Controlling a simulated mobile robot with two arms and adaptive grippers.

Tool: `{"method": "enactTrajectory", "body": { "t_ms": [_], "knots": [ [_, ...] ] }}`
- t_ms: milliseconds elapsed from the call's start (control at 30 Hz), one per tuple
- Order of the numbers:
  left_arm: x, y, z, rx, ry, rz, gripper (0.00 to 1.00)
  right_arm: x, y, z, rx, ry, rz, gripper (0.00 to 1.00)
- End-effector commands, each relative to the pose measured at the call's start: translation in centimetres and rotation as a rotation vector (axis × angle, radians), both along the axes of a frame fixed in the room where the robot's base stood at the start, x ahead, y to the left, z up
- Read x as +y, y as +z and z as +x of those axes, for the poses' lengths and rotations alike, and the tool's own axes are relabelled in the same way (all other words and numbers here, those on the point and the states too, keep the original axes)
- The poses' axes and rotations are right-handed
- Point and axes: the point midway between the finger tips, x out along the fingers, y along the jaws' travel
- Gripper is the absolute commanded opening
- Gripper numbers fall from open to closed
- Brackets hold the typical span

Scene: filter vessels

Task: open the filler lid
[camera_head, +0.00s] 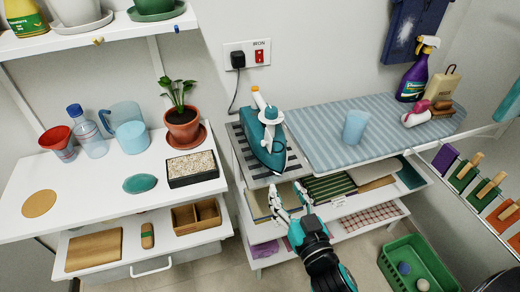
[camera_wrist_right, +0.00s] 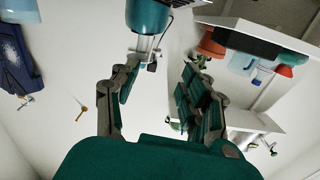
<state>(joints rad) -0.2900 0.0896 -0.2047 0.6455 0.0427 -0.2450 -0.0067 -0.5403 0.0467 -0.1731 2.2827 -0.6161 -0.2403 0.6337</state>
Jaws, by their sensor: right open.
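I cannot clearly make out which part is the filler lid. My right gripper (camera_head: 287,197) is in front of and below the iron in the head view, apart from it. Its fingers are spread and empty, as the right wrist view also shows (camera_wrist_right: 158,88). My left gripper is not in view.
A striped ironing board (camera_head: 375,115) with a blue cup (camera_head: 355,127) lies right of the iron. A potted plant (camera_head: 182,122) and a gravel tray (camera_head: 192,168) stand on the left table. Shelves with folded cloths lie below. A green crate (camera_head: 384,262) is on the floor.

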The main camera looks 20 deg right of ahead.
Motion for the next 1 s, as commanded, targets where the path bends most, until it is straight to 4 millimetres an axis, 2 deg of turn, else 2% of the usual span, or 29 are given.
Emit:
{"method": "enactTrajectory", "body": {
  "t_ms": [33, 100, 267, 800, 1000],
  "knots": [
    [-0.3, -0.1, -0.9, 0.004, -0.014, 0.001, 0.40, -0.2, 1.1, -0.1, -0.019, -0.004, 0.003, 0.45],
    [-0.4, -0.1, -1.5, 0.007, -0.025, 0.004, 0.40, -0.2, 1.8, 0.0, -0.032, -0.006, 0.005, 0.45],
    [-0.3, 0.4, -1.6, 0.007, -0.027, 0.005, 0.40, -0.1, 2.1, 1.6, -0.036, -0.005, 0.005, 0.45],
    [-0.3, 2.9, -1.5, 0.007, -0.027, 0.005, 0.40, 0.2, 2.1, 13.0, -0.034, -0.006, 0.004, 0.45],
    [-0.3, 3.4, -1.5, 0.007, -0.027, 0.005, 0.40, 0.3, 1.9, 16.0, -0.033, -0.005, 0.005, 0.45]
  ]
}}
